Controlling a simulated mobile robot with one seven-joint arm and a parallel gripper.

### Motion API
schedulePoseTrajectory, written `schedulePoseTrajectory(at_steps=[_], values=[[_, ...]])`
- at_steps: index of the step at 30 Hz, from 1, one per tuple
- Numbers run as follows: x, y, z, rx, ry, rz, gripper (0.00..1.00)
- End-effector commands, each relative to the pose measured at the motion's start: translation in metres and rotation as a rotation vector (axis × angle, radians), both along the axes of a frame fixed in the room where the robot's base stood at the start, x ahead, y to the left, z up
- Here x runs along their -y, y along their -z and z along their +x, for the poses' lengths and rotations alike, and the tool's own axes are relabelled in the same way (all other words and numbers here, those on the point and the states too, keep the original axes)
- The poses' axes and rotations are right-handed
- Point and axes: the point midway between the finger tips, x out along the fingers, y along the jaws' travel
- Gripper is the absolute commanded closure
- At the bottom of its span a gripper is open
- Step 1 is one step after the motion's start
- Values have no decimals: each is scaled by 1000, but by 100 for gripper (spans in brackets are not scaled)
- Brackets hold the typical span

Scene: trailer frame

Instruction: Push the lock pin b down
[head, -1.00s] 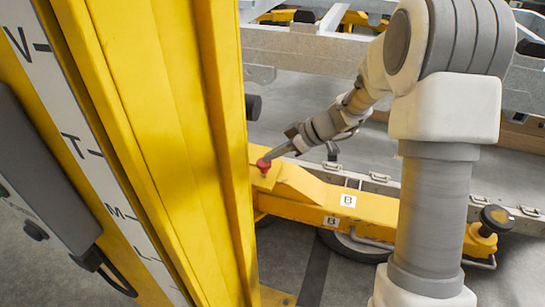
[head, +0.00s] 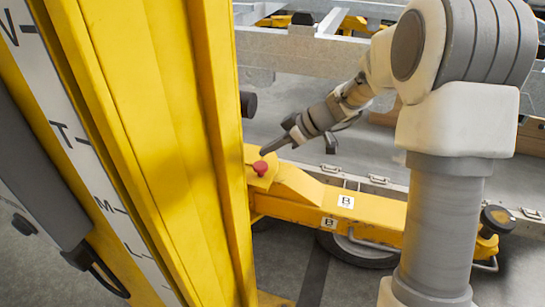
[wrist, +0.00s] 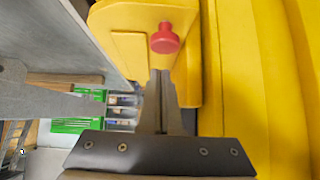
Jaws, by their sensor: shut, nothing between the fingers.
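The lock pin b, a red round knob (head: 260,168), stands on the yellow end of the low beam (head: 375,207) marked B, just right of the yellow post. In the wrist view the red knob (wrist: 165,38) is near the top, on a yellow plate. My gripper (head: 264,152) is shut and empty, its tips pointing down and left, just above the knob with a small gap. In the wrist view the closed fingers (wrist: 161,75) point up the picture toward the knob, which shows just beyond the tips.
A tall yellow post (head: 150,150) with a lettered strip fills the left and stands close to the knob. A grey box (head: 30,170) is mounted at far left. A grey metal rail (head: 300,50) crosses behind. A black knob (head: 495,218) is at the beam's right end.

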Motion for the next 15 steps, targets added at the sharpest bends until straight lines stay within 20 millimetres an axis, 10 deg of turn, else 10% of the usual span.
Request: schedulePoseTrajectory(at_steps=[15], values=[[61,-72,-22,4,1,0,100]])
